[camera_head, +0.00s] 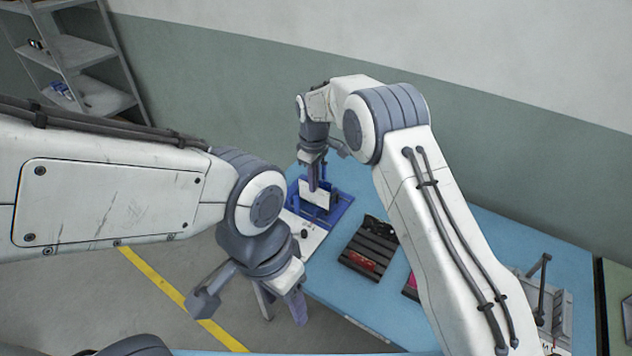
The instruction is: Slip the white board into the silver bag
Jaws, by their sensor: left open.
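A white, flat, upright piece (318,195), which looks like the white board, stands in a blue fixture (338,212) at the back left of the table. My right gripper (314,182) is over it, with a finger in front of its upper left part. I cannot tell whether the jaws grip it. My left gripper (250,303) is open and empty, with its fingers wide apart, off the table's left front side. I cannot make out the silver bag for certain; it may be hidden or be part of what stands in the fixture.
The blue table (340,286) carries a white panel (301,233) before the fixture. A dark ribbed tray (369,248) holds a red item (362,261); a pink item (412,281) lies partly behind my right arm. A grey metal device (547,290) stands at right. A shelf (75,55) is behind.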

